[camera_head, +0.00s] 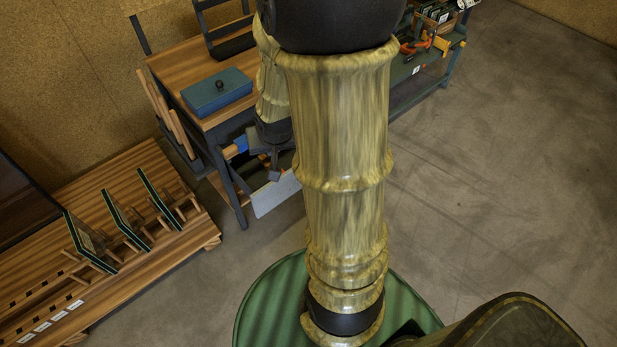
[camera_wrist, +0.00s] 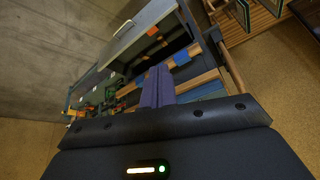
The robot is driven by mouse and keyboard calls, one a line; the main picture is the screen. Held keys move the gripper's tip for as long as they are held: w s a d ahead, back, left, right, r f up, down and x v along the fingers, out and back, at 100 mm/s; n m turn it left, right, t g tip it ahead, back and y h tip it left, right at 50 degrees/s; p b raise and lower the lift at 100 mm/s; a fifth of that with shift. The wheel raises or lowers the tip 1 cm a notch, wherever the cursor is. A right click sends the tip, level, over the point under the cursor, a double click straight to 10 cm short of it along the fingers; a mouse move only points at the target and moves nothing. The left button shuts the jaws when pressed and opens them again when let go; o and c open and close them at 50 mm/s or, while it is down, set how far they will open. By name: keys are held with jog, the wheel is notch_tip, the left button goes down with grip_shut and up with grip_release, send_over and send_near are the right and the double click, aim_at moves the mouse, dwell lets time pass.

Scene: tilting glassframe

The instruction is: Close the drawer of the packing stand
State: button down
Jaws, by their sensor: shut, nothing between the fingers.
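The packing stand (camera_head: 190,62) has a wooden top and dark legs, and stands behind my arm in the head view. Its drawer is pulled out: the pale grey front panel (camera_head: 276,196) juts out below the top, partly hidden by my arm. In the wrist view the drawer's grey front (camera_wrist: 137,34) is at the top, with the dark drawer interior beside it. My gripper (camera_wrist: 157,86) is shut and empty, its fingers pointing toward the stand. In the head view my gripper (camera_head: 273,172) is close to the drawer; I cannot tell whether they touch.
A low wooden rack (camera_head: 165,262) with several upright framed panels is at the left. A bench with orange tools (camera_head: 418,45) is behind at the right. The floor at the right is clear.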

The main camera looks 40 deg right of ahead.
jog(key=d+f+m+t+b, duration=0.2)
jog(key=d+f+m+b, duration=0.2)
jog(key=d+f+b, duration=0.3)
jog(key=d+f+m+t+y+b, duration=0.1)
jog(key=d+f+m+b, duration=0.3)
jog(key=f, duration=1)
jog(key=d+f+m+t+y+b, duration=0.1)
jog(key=d+f+m+t+b, duration=0.3)
jog(key=d+f+b, duration=0.5)
jog(key=f+m+b, duration=0.1)
jog(key=b, duration=0.2)
jog(key=shift+w+d+f, duration=0.15)
jog(key=shift+d+f, duration=0.2)
jog(key=b+x, duration=0.2)
jog(key=x, duration=0.2)
jog(key=r+b+x, duration=0.1)
jog(key=b+x, duration=0.1)
jog(key=x, duration=0.3)
jog(key=w+b+x, duration=0.1)
jog(key=b+x, duration=0.1)
jog(key=x, duration=0.2)
jog(key=shift+w+a+r+b, duration=0.15)
jog(key=shift+w+r+b, duration=0.1)
jog(key=shift+b, duration=0.05)
